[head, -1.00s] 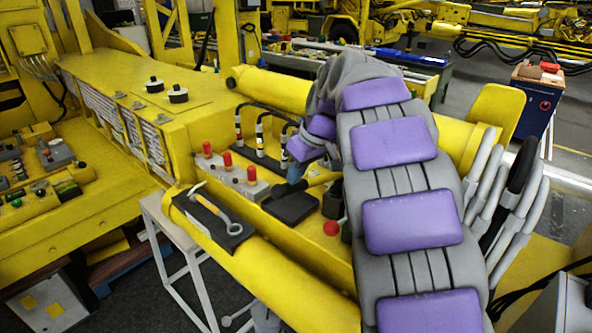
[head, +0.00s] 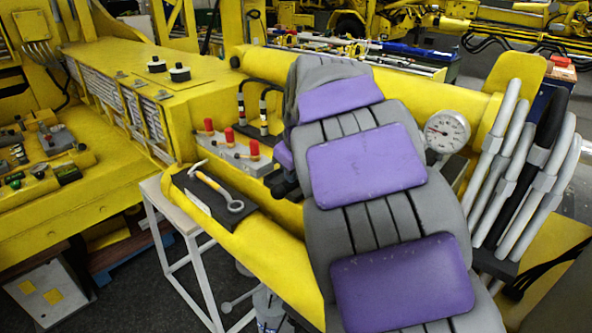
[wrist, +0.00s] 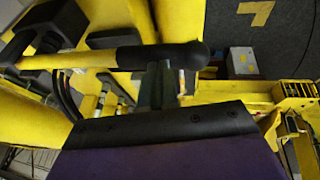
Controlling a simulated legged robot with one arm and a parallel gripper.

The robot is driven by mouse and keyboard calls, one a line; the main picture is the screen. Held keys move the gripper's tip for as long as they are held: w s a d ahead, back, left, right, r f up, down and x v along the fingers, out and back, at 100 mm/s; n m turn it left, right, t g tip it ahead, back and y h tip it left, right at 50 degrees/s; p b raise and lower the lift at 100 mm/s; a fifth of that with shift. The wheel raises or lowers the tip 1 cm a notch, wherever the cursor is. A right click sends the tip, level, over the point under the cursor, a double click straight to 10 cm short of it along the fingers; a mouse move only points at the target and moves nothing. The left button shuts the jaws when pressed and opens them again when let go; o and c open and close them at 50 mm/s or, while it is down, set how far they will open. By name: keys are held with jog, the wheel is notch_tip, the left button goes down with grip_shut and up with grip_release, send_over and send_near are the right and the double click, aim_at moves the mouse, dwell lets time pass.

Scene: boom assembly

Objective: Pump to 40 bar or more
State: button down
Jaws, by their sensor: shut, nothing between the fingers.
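The round white pressure gauge (head: 447,132) stands right of my arm in the head view. Its needle is too small to read surely. The pump lever (wrist: 110,58), a yellow bar with a black grip (wrist: 183,54), crosses the wrist view. My gripper (wrist: 158,85) is shut and empty, with its fingertips at the black grip. I cannot tell whether they touch it. In the head view my arm hides the lever and most of the gripper.
Red-topped valve levers (head: 228,136) stand on a grey block left of my arm. A black tool mat (head: 215,196) holds a hammer and a spanner. Grey hoses (head: 530,150) rise at the right. Dark floor (head: 135,275) is open at lower left.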

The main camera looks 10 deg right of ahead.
notch_tip(320, 180, down, 8)
jog(key=t+h+b, duration=0.1)
jog(key=h+b, duration=0.1)
jog(key=b, duration=0.3)
jog(key=shift+s+a+f+n+t, duration=0.2)
jog(key=shift+s+n+t, duration=0.1)
jog(key=shift+s, duration=0.15)
jog(key=shift+s+f, duration=0.15)
jog(key=shift+f, duration=0.1)
jog(key=w+r+p+v, duration=0.1)
jog(key=w+v, duration=0.1)
jog(key=v, duration=1.3)
jog(key=shift+w+r, duration=0.2)
jog(key=shift+r, duration=0.15)
jog(key=shift+d, duration=0.15)
jog(key=shift+a, duration=0.25)
